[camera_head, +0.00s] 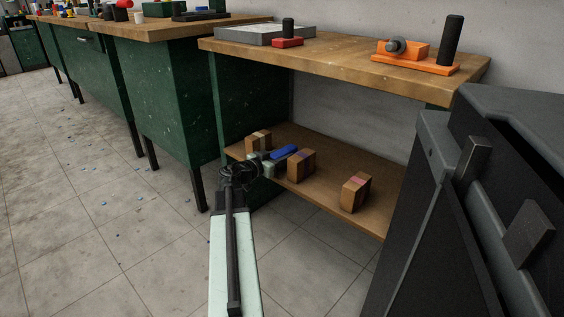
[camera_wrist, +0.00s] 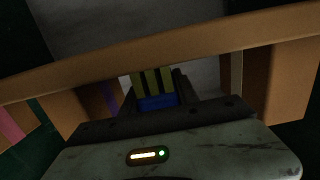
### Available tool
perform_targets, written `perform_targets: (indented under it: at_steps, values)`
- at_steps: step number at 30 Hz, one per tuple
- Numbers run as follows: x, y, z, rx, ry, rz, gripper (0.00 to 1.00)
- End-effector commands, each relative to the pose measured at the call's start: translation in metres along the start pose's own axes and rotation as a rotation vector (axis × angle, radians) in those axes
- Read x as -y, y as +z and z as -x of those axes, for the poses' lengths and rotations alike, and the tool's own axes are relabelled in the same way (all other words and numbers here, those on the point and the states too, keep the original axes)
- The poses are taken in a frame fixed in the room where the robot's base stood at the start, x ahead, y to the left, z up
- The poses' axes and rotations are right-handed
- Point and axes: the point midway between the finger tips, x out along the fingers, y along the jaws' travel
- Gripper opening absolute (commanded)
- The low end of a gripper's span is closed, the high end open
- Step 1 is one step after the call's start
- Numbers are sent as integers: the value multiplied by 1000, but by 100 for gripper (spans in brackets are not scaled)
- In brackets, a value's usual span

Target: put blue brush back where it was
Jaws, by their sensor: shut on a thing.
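The blue brush (camera_head: 285,152) is at the lower shelf (camera_head: 325,206) of the workbench, between two cardboard boxes. My gripper (camera_head: 266,163) is shut on the brush and reaches in at the shelf's left part. In the wrist view the blue brush (camera_wrist: 157,102) shows between the dark fingers, with yellow-green strips above it. I cannot tell whether the brush touches the shelf.
One cardboard box (camera_head: 258,141) stands left of the brush, another (camera_head: 301,165) just right, and a third (camera_head: 355,192) farther right. The wooden top (camera_head: 340,62) lies above the shelf. A black machine (camera_head: 450,220) stands at the right.

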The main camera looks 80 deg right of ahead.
Motion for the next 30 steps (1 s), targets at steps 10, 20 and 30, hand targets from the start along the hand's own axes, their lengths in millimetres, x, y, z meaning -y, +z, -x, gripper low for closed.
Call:
perform_targets:
  at_steps: [10, 20, 30]
  values:
    - [0, -2, 1, 0, -1, 0, 58]
    - [0, -3, 34, 0, -4, 0, 58]
    - [1, -3, 109, 0, -4, 0, 58]
